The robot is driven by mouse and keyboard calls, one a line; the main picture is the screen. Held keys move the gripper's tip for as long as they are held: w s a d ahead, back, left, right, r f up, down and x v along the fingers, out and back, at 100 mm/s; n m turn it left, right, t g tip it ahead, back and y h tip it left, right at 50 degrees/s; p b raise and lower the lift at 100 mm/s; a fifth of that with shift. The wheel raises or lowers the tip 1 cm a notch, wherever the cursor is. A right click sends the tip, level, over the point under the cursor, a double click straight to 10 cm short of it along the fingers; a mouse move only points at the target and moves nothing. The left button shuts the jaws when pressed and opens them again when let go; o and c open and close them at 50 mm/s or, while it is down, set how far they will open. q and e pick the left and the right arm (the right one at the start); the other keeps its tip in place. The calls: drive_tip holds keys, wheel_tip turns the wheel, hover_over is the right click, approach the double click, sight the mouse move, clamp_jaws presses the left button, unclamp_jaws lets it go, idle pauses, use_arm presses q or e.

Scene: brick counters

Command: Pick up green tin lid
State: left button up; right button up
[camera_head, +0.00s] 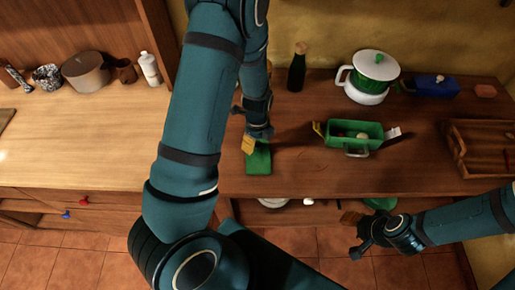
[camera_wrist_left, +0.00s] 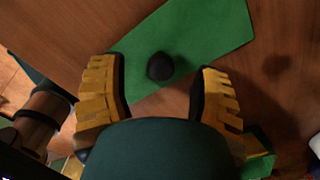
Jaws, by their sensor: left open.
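The green tin lid (camera_head: 259,163) lies flat on the brown counter near its front edge. In the left wrist view the lid (camera_wrist_left: 205,40) is a flat green plate with a round black knob (camera_wrist_left: 160,67). My left gripper (camera_head: 249,145) is over the far part of the lid. In the wrist view its yellow fingers (camera_wrist_left: 162,78) are open, with the knob showing between the tips. I cannot tell whether they touch the lid. My right gripper (camera_head: 352,218) hangs in front of the counter, away from the lid; its finger opening is unclear.
An open green tin (camera_head: 354,133) with things inside stands right of the lid. A wooden tray (camera_head: 455,143) is at the right.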

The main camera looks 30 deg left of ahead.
use_arm(q)
wheel_tip(320, 180, down, 2)
drive_tip(key=shift+f, duration=0.1)
clamp_jaws()
idle(0.4)
